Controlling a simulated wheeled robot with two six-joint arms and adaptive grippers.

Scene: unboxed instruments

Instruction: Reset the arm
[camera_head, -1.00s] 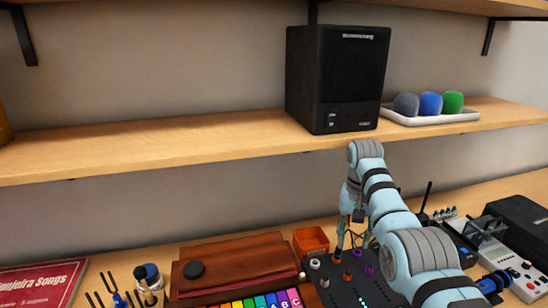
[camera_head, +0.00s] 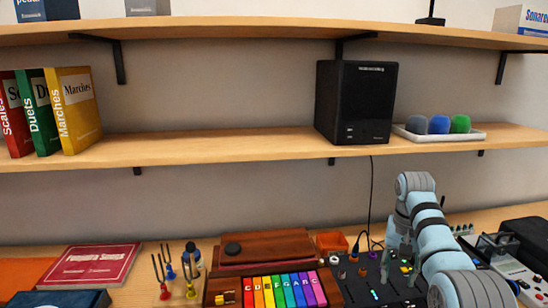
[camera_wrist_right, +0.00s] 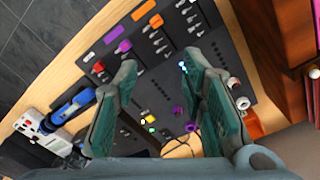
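My right arm comes in from the lower right in the head view. Its gripper (camera_head: 400,268) points down over the black mixer panel (camera_head: 352,288). In the right wrist view the gripper's two green fingers (camera_wrist_right: 160,72) stand apart with nothing held between them. The panel (camera_wrist_right: 165,45) with its knobs and sockets lies below them. A black cable (camera_head: 371,200) runs down from the shelf to the panel's back left, to the left of the gripper. Its plug end is too small to judge in detail. My left gripper is not in view.
A black speaker (camera_head: 355,102) and a tray (camera_head: 472,136) of coloured foam covers stand on the shelf above. A grey device (camera_head: 510,262) is right.

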